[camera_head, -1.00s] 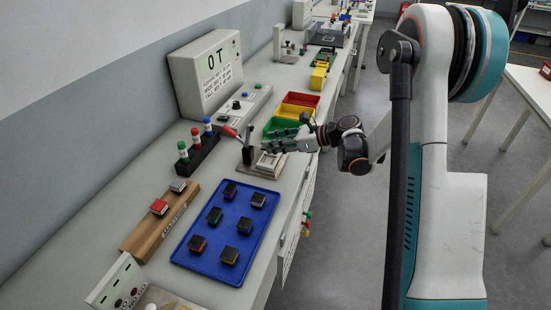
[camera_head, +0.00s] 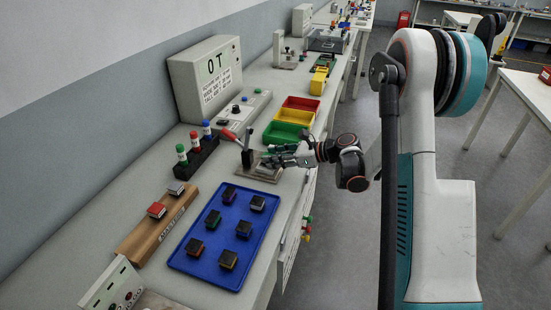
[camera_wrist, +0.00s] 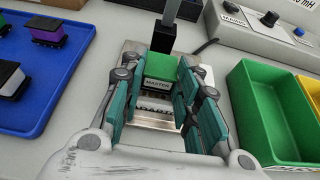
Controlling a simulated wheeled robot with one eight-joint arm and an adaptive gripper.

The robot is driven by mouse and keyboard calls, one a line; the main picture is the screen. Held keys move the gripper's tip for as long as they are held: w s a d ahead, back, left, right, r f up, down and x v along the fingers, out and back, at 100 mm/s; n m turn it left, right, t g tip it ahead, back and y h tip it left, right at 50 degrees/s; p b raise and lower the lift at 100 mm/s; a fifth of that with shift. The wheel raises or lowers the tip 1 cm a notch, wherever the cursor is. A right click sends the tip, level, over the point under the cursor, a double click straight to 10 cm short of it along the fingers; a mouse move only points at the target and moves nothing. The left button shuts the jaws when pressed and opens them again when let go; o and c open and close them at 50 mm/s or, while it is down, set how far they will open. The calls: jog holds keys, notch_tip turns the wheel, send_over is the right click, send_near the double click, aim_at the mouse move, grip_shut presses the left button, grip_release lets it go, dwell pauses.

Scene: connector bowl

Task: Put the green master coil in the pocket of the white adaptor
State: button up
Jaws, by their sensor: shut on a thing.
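The green master coil (camera_wrist: 158,76), a block with a green top and a white "MASTER" label, is between the fingers of my gripper (camera_wrist: 160,72) in the wrist view. My gripper is shut on it. Just below and in front of it is the white adaptor (camera_wrist: 152,108), its label partly hidden by my fingers. The coil is over or at the adaptor; whether it sits in the pocket is hidden. In the head view my gripper (camera_head: 276,160) is low over the metal base plate (camera_head: 257,173), and the coil cannot be made out.
A black clamp post (camera_wrist: 164,36) stands right behind the coil. Green (camera_head: 283,132), yellow and red bins lie beyond the fixture. A blue tray (camera_head: 209,272) with several dark blocks lies nearer. A black rack (camera_head: 198,159) holds three capped tubes.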

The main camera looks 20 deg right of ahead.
jog(key=shift+s+f, duration=0.25)
jog(key=shift+f, duration=0.45)
jog(key=o, duration=1.1)
jog(key=shift+a, duration=0.15)
jog(key=shift+w+r+p, duration=0.15)
jog(key=shift+r+p, duration=0.3)
jog(key=shift+r, duration=0.15)
jog(key=p+v, duration=0.3)
jog(key=v, duration=0.9)
jog(key=shift+w+r, duration=0.1)
jog(key=shift+w, duration=0.05)
